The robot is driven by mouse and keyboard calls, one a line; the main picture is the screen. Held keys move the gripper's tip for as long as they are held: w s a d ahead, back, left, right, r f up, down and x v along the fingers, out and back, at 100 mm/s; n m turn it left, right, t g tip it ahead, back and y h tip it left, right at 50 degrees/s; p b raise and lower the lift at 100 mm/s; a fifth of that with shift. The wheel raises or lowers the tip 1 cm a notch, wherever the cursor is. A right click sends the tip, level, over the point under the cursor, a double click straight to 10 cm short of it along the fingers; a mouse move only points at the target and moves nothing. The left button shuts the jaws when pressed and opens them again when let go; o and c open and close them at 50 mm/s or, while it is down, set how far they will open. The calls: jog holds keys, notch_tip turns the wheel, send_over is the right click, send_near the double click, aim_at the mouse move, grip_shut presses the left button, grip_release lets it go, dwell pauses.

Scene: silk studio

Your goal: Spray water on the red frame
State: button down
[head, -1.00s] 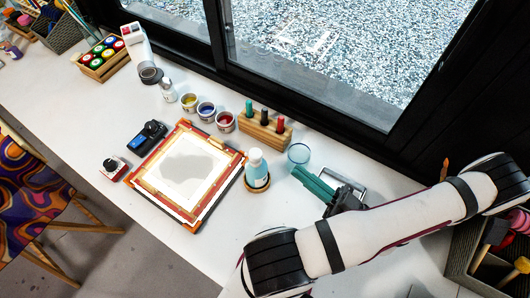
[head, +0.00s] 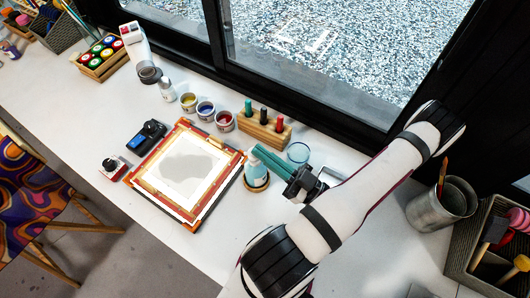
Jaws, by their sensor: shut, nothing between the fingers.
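The red frame (head: 222,168) lies flat on the white table, with a pale screen bearing a grey patch inside it. A light blue bottle with a white top (head: 255,178) stands upright on a round wooden coaster (head: 257,186) at the frame's right edge. My gripper (head: 256,151) reaches in from the right, its green fingers together and their tips at the bottle's top. The fingers hide part of the bottle's top. I cannot tell whether they touch it. Nothing shows between the fingers.
A clear glass (head: 298,152) stands close behind my fingers. A wooden block with coloured bottles (head: 265,128), several paint jars (head: 206,110) and a small white bottle (head: 168,91) line the back. A blue-black device (head: 147,137) sits left of the frame. A metal pot (head: 440,204) stands at right.

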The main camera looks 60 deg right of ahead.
jog(key=shift+f, duration=1.3)
jog(key=shift+r, duration=0.1)
notch_tip(320, 180, up, 4)
jog(key=shift+r, duration=0.25)
jog(key=v, duration=1)
dwell(0.5)
